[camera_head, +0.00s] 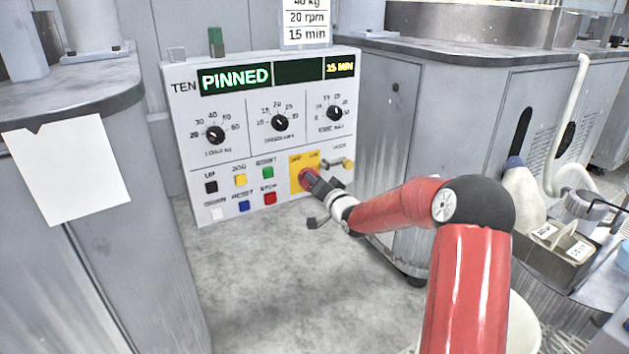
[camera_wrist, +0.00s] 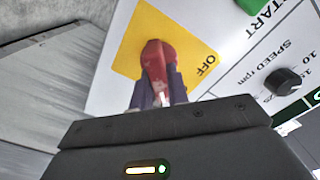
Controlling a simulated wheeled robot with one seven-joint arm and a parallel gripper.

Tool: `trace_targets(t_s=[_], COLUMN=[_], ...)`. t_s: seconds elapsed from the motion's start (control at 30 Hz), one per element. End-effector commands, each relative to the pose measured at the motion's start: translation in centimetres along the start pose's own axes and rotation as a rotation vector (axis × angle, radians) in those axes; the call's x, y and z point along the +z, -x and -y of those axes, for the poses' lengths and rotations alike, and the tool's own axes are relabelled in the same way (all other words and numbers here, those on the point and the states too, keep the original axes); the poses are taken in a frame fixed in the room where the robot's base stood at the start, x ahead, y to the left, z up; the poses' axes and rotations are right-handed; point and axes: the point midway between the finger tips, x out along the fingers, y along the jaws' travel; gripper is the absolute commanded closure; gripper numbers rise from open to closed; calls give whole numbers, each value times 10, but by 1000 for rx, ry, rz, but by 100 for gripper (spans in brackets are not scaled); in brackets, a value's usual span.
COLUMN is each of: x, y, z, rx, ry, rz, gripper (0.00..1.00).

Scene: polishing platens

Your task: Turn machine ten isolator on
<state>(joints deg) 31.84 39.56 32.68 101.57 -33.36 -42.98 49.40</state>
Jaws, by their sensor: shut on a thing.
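The control panel of machine TEN (camera_head: 262,150) stands upright at the centre of the head view, with its display reading PINNED and 15 MIN. The isolator is a red handle on a yellow plate (camera_head: 297,184) at the panel's lower right. My gripper (camera_head: 309,178) is at the panel in front of this plate and hides part of it. In the wrist view, my gripper (camera_wrist: 159,95) is shut on the red isolator handle (camera_wrist: 155,58). The yellow plate (camera_wrist: 190,48) shows the word OFF beside the handle. The ON marking cannot be made out clearly.
Three black dials (camera_head: 279,123) sit above the isolator. Grey machine cabinets (camera_head: 70,220) flank the panel. The floor (camera_head: 270,280) below is clear.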

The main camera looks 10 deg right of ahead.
Motion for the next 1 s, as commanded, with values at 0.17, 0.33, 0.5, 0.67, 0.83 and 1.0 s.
trace_targets(t_s=[0.17, 0.33, 0.5, 0.67, 0.83, 1.0], x=[1, 1, 1, 1, 0, -1], y=[0, 0, 0, 0, 0, 12], z=[-1, -1, -1, -1, 0, -1], rx=[2, 2, 2, 1, 1, 2], ry=[-10, -10, -10, -9, -8, -6], rz=[2, 2, 2, 1, 1, -1], gripper=[100, 100, 73, 62, 62, 62])
